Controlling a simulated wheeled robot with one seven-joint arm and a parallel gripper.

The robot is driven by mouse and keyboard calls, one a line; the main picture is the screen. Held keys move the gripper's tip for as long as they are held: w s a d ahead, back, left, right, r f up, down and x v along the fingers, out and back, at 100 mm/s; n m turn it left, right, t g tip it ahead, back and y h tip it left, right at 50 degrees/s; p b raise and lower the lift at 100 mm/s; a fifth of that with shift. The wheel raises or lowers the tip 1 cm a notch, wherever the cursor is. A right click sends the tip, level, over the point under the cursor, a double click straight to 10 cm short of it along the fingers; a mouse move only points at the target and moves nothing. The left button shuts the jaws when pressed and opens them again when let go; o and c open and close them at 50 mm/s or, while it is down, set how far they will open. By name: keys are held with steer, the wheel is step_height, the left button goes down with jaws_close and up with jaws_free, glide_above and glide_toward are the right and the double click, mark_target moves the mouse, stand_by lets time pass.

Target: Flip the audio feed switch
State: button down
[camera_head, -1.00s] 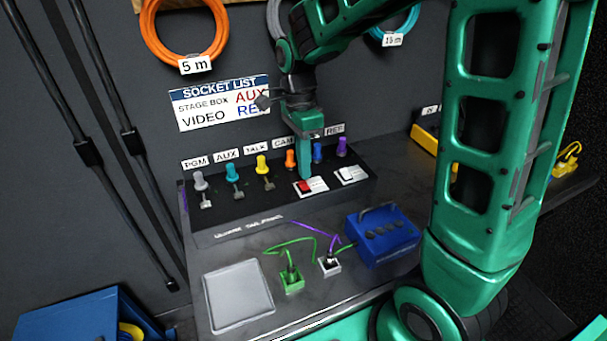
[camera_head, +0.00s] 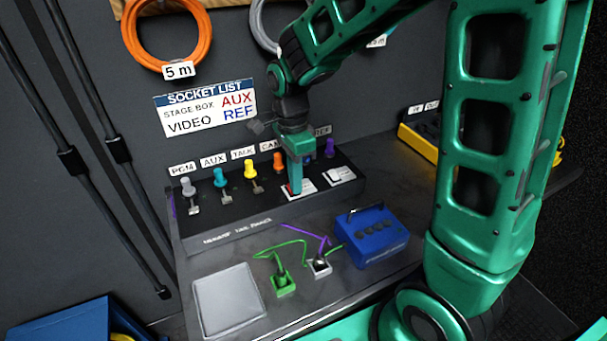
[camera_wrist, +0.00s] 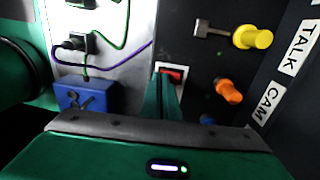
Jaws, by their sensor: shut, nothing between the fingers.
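A rocker switch with a red face and white frame (camera_head: 309,186) sits on the sloped front of the black panel (camera_head: 228,212). The red face (camera_wrist: 174,74) also shows in the wrist view. A second, white rocker switch (camera_head: 341,174) sits to its right in the head view. I cannot read which one is the audio feed. My gripper (camera_head: 296,190) is shut and empty, pointing down at the red switch, its fingers hiding part of it. In the wrist view, its fingertips (camera_wrist: 166,78) overlap the red face's left side. I cannot tell whether they touch it.
Coloured plugs, including a yellow one (camera_head: 251,168) and an orange one (camera_head: 279,161), stand along the panel. A blue box (camera_head: 371,238) and green-cabled and purple-cabled connectors lie in front. A grey tray (camera_head: 228,299) is at the front left.

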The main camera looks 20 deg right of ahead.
steer(key=shift+w+a+f, duration=0.1)
steer(key=shift+w+f, duration=0.05)
steer(key=shift+w, duration=0.15)
steer(key=shift+w+a, duration=0.1)
steer(key=shift+w, duration=0.05)
